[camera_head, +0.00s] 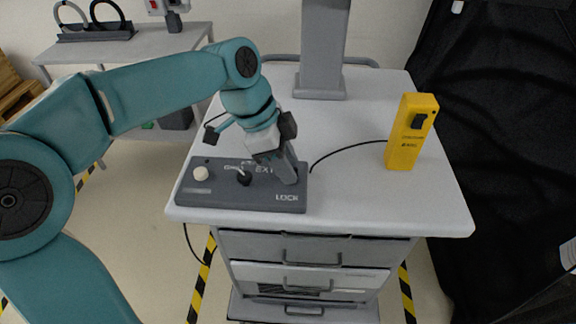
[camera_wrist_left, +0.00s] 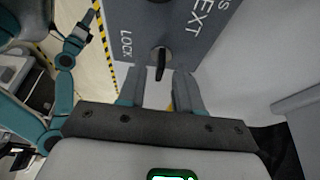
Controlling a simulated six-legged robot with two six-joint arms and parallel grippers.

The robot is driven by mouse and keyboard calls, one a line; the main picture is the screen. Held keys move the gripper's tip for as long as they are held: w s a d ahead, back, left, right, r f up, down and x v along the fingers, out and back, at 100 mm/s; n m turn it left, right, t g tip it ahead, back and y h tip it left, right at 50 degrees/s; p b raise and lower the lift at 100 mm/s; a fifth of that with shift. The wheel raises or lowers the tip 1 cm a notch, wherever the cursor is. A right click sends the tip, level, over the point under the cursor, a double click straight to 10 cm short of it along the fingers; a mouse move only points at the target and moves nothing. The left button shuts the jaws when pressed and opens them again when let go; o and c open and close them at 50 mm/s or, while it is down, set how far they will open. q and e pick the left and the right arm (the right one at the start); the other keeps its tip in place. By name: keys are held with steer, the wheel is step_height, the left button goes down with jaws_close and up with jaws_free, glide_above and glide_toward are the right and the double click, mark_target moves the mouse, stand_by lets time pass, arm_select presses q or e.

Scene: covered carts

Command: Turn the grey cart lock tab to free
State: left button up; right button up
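The cart lock tab (camera_wrist_left: 160,66) is a small dark lever on a round pale base beside the word LOCK in the left wrist view. It sits on the dark grey control panel (camera_head: 243,201) at the front left of the cart top. My left gripper (camera_wrist_left: 159,88) is open, with one finger on each side of the tab's near end. I cannot tell whether either finger touches it. In the head view my left gripper (camera_head: 291,178) reaches down over the panel's right end and hides the tab. My right gripper is not clearly in either view.
The panel also carries a white knob (camera_head: 201,174) and a small black control (camera_head: 244,179). A yellow handheld box (camera_head: 411,132) stands on the right of the cart top (camera_head: 350,195), with a black cable running left. A grey column (camera_head: 322,50) rises at the back.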

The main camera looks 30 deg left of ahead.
arm_select(q)
steer(key=shift+d+f, duration=0.1)
steer(key=shift+f, duration=0.25)
jaws_close()
